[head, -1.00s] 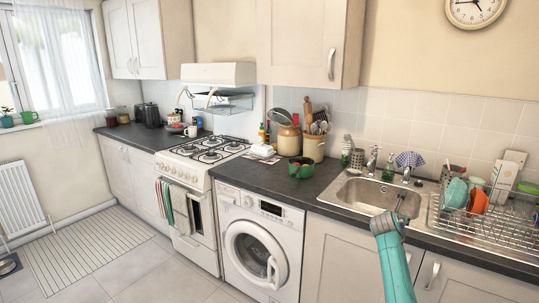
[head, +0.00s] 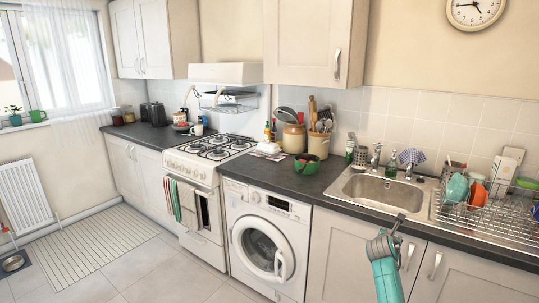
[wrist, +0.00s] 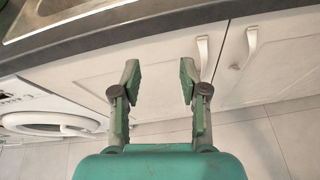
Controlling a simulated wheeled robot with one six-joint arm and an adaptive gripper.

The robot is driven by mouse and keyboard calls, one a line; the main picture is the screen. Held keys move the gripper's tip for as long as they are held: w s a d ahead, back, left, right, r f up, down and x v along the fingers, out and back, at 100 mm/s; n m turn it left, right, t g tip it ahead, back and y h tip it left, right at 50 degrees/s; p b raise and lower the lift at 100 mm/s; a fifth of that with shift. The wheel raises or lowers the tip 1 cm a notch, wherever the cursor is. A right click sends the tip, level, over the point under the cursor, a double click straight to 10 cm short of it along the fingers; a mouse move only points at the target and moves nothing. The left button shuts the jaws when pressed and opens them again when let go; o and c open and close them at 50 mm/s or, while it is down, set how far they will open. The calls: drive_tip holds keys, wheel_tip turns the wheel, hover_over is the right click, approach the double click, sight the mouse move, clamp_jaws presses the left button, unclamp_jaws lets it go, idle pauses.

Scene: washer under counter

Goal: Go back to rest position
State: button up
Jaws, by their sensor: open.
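My gripper (wrist: 160,82) is open and empty in the wrist view, its two green fingers apart with only the cupboard front behind them. In the head view my teal arm rises from the bottom right, and my gripper (head: 397,226) is at its upper end, in front of the white cupboard doors (head: 340,262) and near the counter edge below the sink. The fingers are too small there to make out clearly.
The white washing machine (head: 266,240) stands left of my arm with its round door shut. The sink (head: 375,190) and a full dish rack (head: 490,215) are on the dark counter. A green pot (head: 306,164) sits left of the sink.

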drive_tip(key=s+a+f+m+y, duration=0.1)
drive_tip(key=s+a+f+m, duration=0.15)
drive_tip(key=s+f, duration=0.4)
drive_tip(key=s+a+f+m+t+y, duration=0.1)
drive_tip(key=s+a+f, duration=0.35)
drive_tip(key=f, duration=0.25)
drive_tip(key=s+a+f+m+y, duration=0.1)
drive_tip(key=s+a+f+m, duration=0.15)
drive_tip(key=s+f, duration=0.35)
drive_tip(key=s+a+f+m+t+y, duration=0.1)
drive_tip(key=s+a+f+m, duration=0.2)
drive_tip(key=s, duration=0.7)
drive_tip(key=s+a+f+m+y, duration=0.15)
drive_tip(key=s+a+f, duration=0.3)
drive_tip(key=s, duration=0.45)
drive_tip(key=s+a+r+m+y, duration=0.1)
drive_tip(key=s+a+r+m, duration=0.1)
drive_tip(key=s, duration=0.6)
drive_tip(key=s+a+r+m+t, duration=0.1)
drive_tip(key=s+a+r+m, duration=0.15)
drive_tip(key=s, duration=0.45)
drive_tip(key=s+a+r+m+y, duration=0.1)
drive_tip(key=s+a+m, duration=0.15)
drive_tip(key=s, duration=0.55)
drive_tip(key=s+a+r+m, duration=0.1)
drive_tip(key=s+r+m, duration=0.8)
drive_tip(key=s+r, duration=0.7)
drive_tip(key=shift+s+r+t, duration=0.15)
drive_tip(key=shift+r+t, duration=0.25)
drive_tip(key=shift+r, duration=0.3)
